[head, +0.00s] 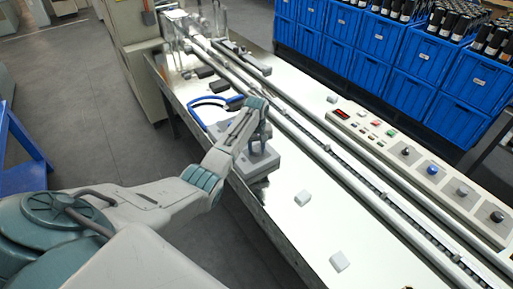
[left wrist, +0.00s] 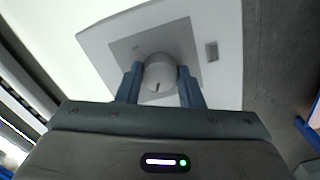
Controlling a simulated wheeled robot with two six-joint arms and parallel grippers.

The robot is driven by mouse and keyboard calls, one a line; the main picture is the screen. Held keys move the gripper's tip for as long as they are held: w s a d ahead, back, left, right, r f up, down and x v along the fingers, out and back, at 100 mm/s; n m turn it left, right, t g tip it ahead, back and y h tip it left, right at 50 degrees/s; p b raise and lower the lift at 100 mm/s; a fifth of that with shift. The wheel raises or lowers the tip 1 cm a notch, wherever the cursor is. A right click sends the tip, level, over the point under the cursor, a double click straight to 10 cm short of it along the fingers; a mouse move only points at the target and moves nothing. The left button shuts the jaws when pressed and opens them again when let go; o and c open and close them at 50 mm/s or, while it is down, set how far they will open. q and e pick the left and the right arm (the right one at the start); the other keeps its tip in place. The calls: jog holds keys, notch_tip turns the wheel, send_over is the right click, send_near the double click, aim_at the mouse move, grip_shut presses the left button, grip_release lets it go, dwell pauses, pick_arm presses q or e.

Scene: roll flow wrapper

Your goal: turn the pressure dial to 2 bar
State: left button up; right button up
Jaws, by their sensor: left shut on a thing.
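The pressure dial (left wrist: 160,72) is a round grey knob with a dark pointer mark in the left wrist view. It sits on a grey square plate (left wrist: 122,48) on a light box. My left gripper (left wrist: 160,85) has its two blue fingers on either side of the knob, shut on it. In the head view my left gripper (head: 262,135) reaches down onto the grey box (head: 258,165) on the shiny table, and it hides the dial there. The pointer mark points toward my gripper's palm in the wrist view. No scale numbers are readable. My right gripper is not in view.
A long conveyor rail (head: 330,155) runs beyond the box. A control panel (head: 420,165) with several knobs stands at the right. Blue crates (head: 360,65) line the back. A blue-rimmed part (head: 205,100) and small white blocks (head: 303,198) lie on the table (head: 275,215).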

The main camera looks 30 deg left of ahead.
pick_arm(q)
jog(key=shift+r+m, duration=0.1)
jog(key=shift+m, duration=0.2)
jog(key=shift+r+m+p, duration=0.1)
jog(key=shift+m+p, duration=0.65)
jog(key=shift+m, duration=0.25)
jog(key=m+p, duration=0.1)
jog(key=m, duration=0.1)
jog(key=shift+m, duration=0.3)
jog(key=m+p, duration=0.1)
jog(key=m, duration=0.2)
jog(key=shift+m, duration=1.7)
jog(key=o, duration=1)
jog(key=shift+c, duration=0.2)
